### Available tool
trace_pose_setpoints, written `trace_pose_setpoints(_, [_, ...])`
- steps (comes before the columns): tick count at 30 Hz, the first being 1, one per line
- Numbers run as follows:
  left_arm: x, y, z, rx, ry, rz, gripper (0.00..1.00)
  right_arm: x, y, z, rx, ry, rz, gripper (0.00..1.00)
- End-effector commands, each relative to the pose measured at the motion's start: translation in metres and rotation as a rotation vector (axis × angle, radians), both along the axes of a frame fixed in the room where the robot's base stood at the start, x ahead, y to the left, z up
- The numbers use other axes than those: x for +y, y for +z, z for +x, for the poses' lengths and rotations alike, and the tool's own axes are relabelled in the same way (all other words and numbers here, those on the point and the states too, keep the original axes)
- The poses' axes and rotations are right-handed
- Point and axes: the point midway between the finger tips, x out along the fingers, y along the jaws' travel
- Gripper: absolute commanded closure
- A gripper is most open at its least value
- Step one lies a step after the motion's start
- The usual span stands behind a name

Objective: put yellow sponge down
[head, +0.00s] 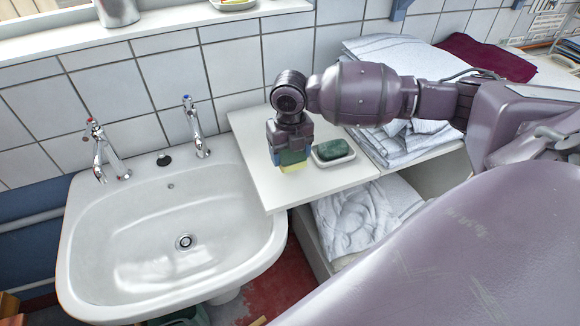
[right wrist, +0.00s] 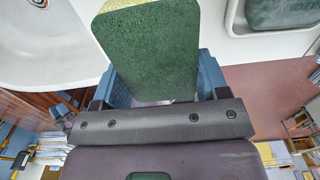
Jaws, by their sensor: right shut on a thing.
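The yellow sponge (head: 291,169) has a green scouring side, which fills the upper middle of the right wrist view (right wrist: 150,50). My right gripper (head: 290,157) points down over the white shelf (head: 255,137) beside the sink. Its blue fingers (right wrist: 165,88) are shut on the sponge, one on each side. The sponge is at or just above the shelf; I cannot tell whether it touches. My left gripper is not in view.
A small dish (head: 335,160) with a dark green block (head: 333,149) sits close to the right of the gripper. The white sink (head: 120,245) with two taps lies left. Folded towels (head: 400,55) are stacked right.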

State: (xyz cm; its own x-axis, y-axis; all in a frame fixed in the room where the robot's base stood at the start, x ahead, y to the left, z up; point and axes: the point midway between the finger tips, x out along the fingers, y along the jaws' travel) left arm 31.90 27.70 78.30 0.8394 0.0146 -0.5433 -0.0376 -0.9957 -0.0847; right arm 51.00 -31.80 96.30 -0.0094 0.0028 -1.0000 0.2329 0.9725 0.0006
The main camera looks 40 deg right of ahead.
Motion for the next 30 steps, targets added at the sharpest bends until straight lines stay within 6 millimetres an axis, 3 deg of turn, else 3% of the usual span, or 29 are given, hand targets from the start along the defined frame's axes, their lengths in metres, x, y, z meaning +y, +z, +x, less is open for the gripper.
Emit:
trace_pose_setpoints(9, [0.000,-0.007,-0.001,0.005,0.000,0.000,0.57,0.000,-0.048,-0.001,0.003,-0.002,0.002,0.54])
trace_pose_setpoints(22, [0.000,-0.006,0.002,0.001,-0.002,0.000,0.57,0.000,-0.053,-0.001,0.002,-0.001,0.000,0.54])
trace_pose_setpoints(23, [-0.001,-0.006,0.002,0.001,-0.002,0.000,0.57,0.000,-0.053,0.000,0.002,-0.001,0.000,0.31])
trace_pose_setpoints(24, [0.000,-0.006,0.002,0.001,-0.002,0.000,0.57,0.000,-0.053,0.000,0.002,-0.001,0.000,0.25])
trace_pose_setpoints(27, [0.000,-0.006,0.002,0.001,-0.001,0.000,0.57,0.000,-0.053,0.000,0.002,-0.001,0.000,0.09])
trace_pose_setpoints(30, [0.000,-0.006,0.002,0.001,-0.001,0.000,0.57,0.000,-0.053,0.000,0.002,-0.001,0.000,0.07])
